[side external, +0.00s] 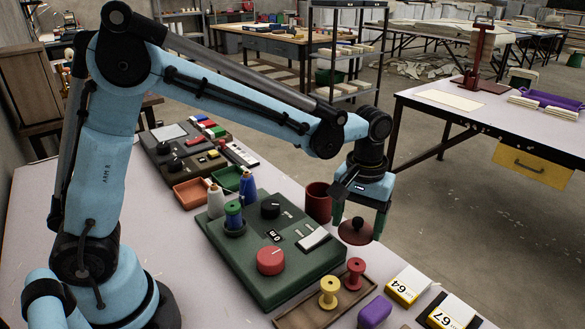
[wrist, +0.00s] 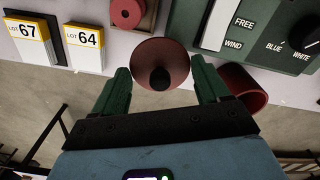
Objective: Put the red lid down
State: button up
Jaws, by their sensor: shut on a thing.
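The red lid (side external: 356,236), a dark red disc with a dark knob, hangs below my gripper (side external: 360,220). My gripper is shut on it, with the lid between the green fingers. In the wrist view the lid (wrist: 165,55) shows between the fingertips of my gripper (wrist: 162,80). It appears held in the air near the table's edge. A dark red cup (side external: 318,203) stands just left of the lid in the side view and is uncovered. It also shows, partly hidden by a finger, in the wrist view (wrist: 245,85).
The green control panel (side external: 270,290) with knobs and spools lies left of the lid. A brown tray (side external: 312,317) holds a yellow spool (side external: 329,291) and a red spool (side external: 355,273). Lot boxes 64 (side external: 408,285) and 67 (side external: 452,312) stand near the table edge.

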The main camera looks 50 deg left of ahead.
aim_at(349, 228)
jog(key=w+a+f, duration=0.2)
jog(key=a, duration=0.1)
jog(key=w+a+f, duration=0.1)
jog(key=shift+w+a+f, duration=0.35)
jog(key=shift+w+a, duration=0.05)
jog(key=shift+f, duration=2)
jog(key=shift+f, duration=0.15)
jog(key=o, duration=1)
